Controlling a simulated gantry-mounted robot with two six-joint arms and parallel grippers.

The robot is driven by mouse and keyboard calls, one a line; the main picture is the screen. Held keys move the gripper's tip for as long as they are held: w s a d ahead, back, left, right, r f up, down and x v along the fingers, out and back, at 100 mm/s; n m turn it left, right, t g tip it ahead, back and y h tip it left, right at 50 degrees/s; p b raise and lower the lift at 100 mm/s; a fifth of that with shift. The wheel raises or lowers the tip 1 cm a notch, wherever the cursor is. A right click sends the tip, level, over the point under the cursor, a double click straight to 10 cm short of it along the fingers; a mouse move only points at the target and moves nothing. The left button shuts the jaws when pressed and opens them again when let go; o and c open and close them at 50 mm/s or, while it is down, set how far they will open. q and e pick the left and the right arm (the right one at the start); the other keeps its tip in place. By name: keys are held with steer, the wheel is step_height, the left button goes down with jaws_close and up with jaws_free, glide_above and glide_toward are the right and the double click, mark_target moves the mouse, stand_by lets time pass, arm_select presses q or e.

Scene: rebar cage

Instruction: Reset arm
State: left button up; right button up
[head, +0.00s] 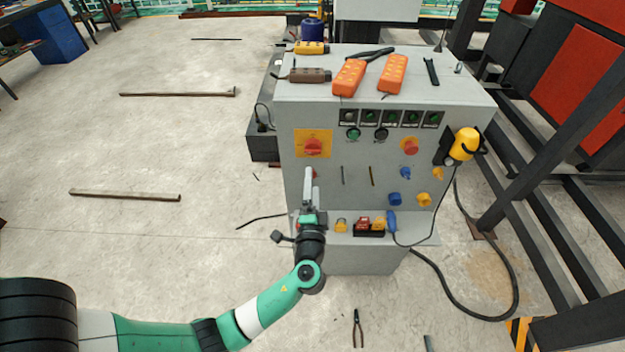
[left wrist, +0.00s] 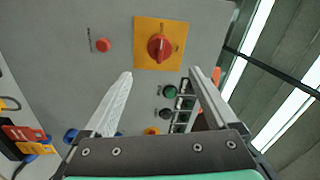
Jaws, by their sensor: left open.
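My left gripper (head: 309,188) reaches up in front of the lower left part of a grey control cabinet (head: 310,264). In the left wrist view its two fingers (left wrist: 160,85) are spread apart with nothing between them. Beyond the fingertips is a red rotary switch (left wrist: 160,47) on a yellow plate, which also shows in the head view (head: 313,146), above the gripper. A small red button (left wrist: 103,45) sits beside the plate in the wrist view. I cannot tell how far the fingertips are from the panel. My right gripper is not in view.
Orange pendants (head: 349,77) and a dark wrench (head: 431,71) lie on the cabinet top. A yellow connector (head: 465,144) hangs at its right, with a black cable (head: 485,312) on the floor. Pliers (head: 357,327) lie in front.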

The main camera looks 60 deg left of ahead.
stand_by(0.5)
arm_select(q)
steer(key=w+d+r+n+t+h, duration=0.1)
steer(key=w+d+r+n+t, duration=0.15)
steer(key=r, duration=0.75)
steer(key=w+d+r+n+t, duration=0.2)
steer(key=w+d+r, duration=0.15)
steer(key=r, duration=0.65)
steer(key=w+d+r+n+t+h, duration=0.1)
steer(key=w+d+r+n+t, duration=0.15)
steer(key=r, duration=0.85)
steer(key=s+d+r+m+t+h, duration=0.2)
steer(key=s+d+r+t+h, duration=0.35)
steer(key=d+r+h, duration=0.3)
steer(key=s+d+r+m+t+h, duration=0.2)
steer(key=s+d+r+t+h, duration=0.35)
steer(key=d+r+h, duration=0.35)
step_height(320, 180, up, 27)
steer(key=p, duration=2.6)
steer(key=shift+w+a+m+y+p, duration=0.3)
steer(key=shift+w+a+y, duration=0.1)
steer(key=shift+w+y, duration=0.05)
steer(key=shift+c, duration=0.3)
